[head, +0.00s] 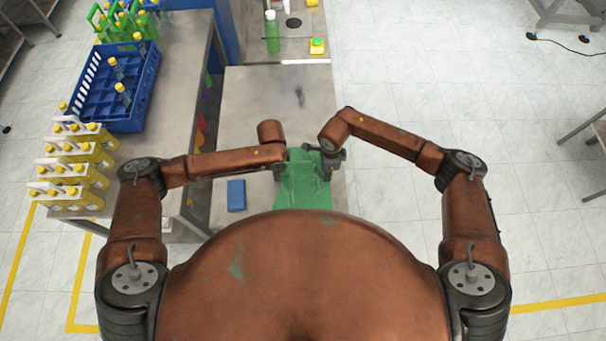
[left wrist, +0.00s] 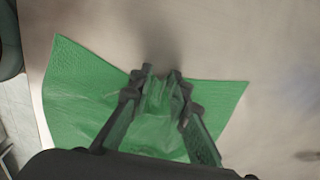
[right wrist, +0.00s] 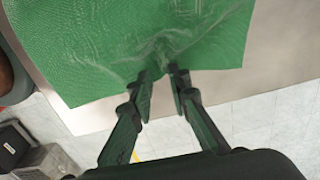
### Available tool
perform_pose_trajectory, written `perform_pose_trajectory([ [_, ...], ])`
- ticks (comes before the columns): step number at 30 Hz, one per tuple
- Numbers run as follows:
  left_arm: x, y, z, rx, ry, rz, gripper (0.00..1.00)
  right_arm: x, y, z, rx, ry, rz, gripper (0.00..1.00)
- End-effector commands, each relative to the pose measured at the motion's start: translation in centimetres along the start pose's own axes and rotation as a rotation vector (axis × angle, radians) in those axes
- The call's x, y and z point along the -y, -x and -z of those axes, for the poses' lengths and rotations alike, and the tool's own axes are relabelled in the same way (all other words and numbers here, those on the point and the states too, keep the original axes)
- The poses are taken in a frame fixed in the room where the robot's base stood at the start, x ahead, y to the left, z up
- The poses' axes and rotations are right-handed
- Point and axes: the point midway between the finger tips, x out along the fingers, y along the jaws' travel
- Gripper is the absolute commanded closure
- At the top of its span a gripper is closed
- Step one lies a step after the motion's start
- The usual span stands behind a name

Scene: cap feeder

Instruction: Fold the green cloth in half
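The green cloth (head: 303,190) lies on the grey table in front of me, partly hidden by my body in the head view. My left gripper (head: 285,165) is at the cloth's left side; in the left wrist view its fingers (left wrist: 161,74) are closed around a bunched part of the cloth (left wrist: 75,100). My right gripper (head: 333,158) is at the cloth's right side; in the right wrist view the cloth (right wrist: 80,45) is wrinkled toward its fingertips (right wrist: 161,75), which pinch it near the edge. The cloth is spread out, with creases running to both grippers.
A blue block (head: 236,195) lies left of the cloth. A blue crate (head: 140,100) with bottles and several yellow bottle packs (head: 75,170) are on the left. The table beyond the cloth is clear.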

Motion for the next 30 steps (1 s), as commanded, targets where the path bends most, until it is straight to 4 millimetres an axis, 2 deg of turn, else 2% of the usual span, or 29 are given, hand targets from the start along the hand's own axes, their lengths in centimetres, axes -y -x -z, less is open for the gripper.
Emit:
perform_pose_trajectory([
  [13,0.38,-0.37,0.05,0.001,0.000,-0.002,1.00,0.35,-0.35,0.12,-0.001,-0.004,-0.002,1.00],
  [30,0.30,-0.47,-0.07,0.003,0.001,-0.003,1.00,0.21,-0.50,0.15,-0.002,-0.003,-0.004,1.00],
])
